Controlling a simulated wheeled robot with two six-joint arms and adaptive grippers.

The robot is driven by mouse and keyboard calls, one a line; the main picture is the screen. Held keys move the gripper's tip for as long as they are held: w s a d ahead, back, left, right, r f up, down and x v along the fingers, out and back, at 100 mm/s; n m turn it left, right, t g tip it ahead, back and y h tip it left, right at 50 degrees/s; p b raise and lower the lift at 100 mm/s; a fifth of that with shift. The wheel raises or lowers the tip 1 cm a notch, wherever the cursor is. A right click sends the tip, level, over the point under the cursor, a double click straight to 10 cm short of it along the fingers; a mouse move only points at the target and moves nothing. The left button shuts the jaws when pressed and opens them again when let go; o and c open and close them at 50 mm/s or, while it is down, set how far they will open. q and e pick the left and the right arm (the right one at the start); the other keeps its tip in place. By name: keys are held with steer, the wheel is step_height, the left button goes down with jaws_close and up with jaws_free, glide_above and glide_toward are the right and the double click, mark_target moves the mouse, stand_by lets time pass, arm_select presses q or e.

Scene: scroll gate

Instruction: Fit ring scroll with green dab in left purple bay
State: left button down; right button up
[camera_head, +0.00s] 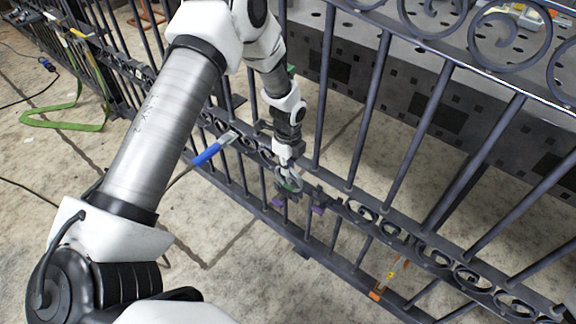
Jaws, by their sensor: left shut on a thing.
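My left gripper (287,168) reaches down to the gate's middle rail from the upper left. It is shut on a small grey ring scroll (291,183), which shows a touch of green. The scroll is right at a purple-marked bay, with one purple patch (279,202) below it on the left and another purple patch (318,210) to its right. Whether the scroll sits inside the bay or just in front of it I cannot tell. The fingertips are small and partly hide the scroll. My right gripper is not in view.
The dark metal gate (381,110) has upright bars and rows of scrolls. A blue-handled brush (207,154) lies at the rail left of the gripper. An orange-handled tool (378,292) is at lower right. A green strap (70,122) lies on the floor at left.

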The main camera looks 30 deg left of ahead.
arm_select(q)
steer(key=shift+a+p, duration=0.15)
steer(key=shift+p, duration=0.2)
stand_by(0.5)
steer(key=shift+f+b, duration=0.85)
steer(key=shift+f, duration=0.65)
stand_by(1.2)
steer(key=c, duration=1.1)
jaws_free()
steer(key=shift+c, duration=0.2)
step_height(320, 180, up, 12)
steer(key=shift+r, duration=0.1)
steer(key=shift+s+f, duration=0.1)
steer(key=shift+f, duration=0.1)
